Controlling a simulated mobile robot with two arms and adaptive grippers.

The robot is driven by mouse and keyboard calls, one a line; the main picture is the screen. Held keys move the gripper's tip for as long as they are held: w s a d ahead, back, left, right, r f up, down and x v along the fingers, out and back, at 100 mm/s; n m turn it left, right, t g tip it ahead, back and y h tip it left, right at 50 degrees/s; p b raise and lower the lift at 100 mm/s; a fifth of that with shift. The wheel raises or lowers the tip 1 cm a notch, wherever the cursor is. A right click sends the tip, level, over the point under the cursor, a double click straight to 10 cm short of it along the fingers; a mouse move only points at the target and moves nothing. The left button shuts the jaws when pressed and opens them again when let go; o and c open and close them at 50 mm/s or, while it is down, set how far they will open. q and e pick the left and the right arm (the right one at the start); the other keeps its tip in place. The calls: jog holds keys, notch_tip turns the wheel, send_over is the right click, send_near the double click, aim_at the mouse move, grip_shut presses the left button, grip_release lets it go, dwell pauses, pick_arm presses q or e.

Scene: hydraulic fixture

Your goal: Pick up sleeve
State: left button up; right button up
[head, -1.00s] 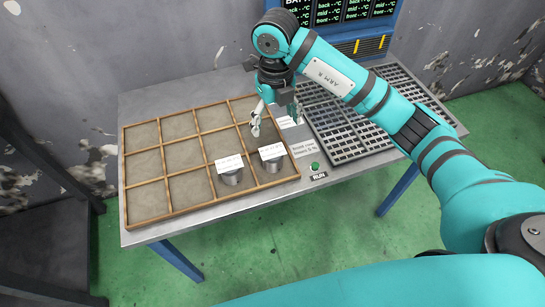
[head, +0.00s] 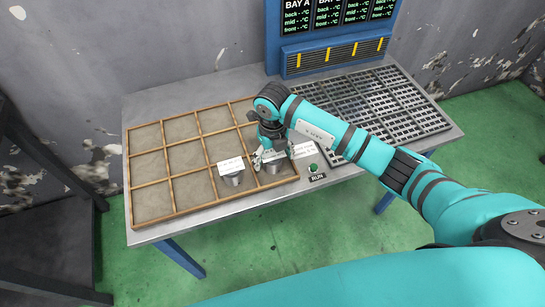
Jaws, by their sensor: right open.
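Two short grey metal sleeves with white labels stand in the front-right compartments of the wooden tray (head: 206,121). The left sleeve (head: 234,180) stands free, with its label at its top. The right sleeve (head: 273,168) stands in the front-right corner compartment, partly hidden by my right gripper (head: 273,160). That gripper is open and points down over the right sleeve, with its fingers at either side of the top. I cannot tell whether they touch it. My left gripper is not in view.
A dark grid rack (head: 380,105) covers the right of the table. A green RUN button (head: 313,168) is beside the tray's front-right corner. A blue panel with a screen (head: 330,52) stands at the back. The tray's other compartments look empty.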

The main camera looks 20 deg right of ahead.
jog(key=shift+c, duration=0.4)
grip_shut()
jog(key=shift+w+r, duration=0.1)
